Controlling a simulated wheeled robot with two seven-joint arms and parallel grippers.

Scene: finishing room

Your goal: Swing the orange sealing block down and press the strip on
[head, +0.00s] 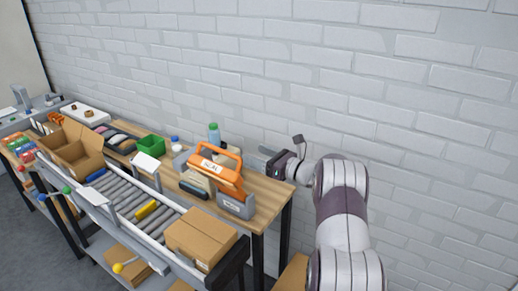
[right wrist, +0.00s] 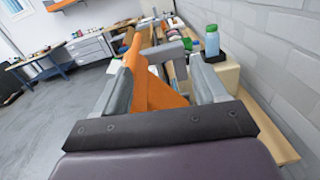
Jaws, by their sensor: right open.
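The orange sealing block (head: 222,173), marked "SEAL" with a loop handle, sits raised and tilted over a grey base (head: 236,206) at the right end of the wooden bench. My right gripper (head: 268,160) is to the right of the block, near the wall, and looks apart from it in the head view. In the right wrist view the gripper (right wrist: 160,78) has its grey fingers spread, with orange sealer parts (right wrist: 150,88) showing between or beyond them. I cannot make out the strip. My left gripper is not in view.
A roller conveyor (head: 125,200) with a closed carton (head: 200,240) runs along the bench front. An open carton (head: 72,150), a green bin (head: 150,146) and a green-capped bottle (head: 214,135) stand nearby. The brick wall (head: 400,90) is close behind.

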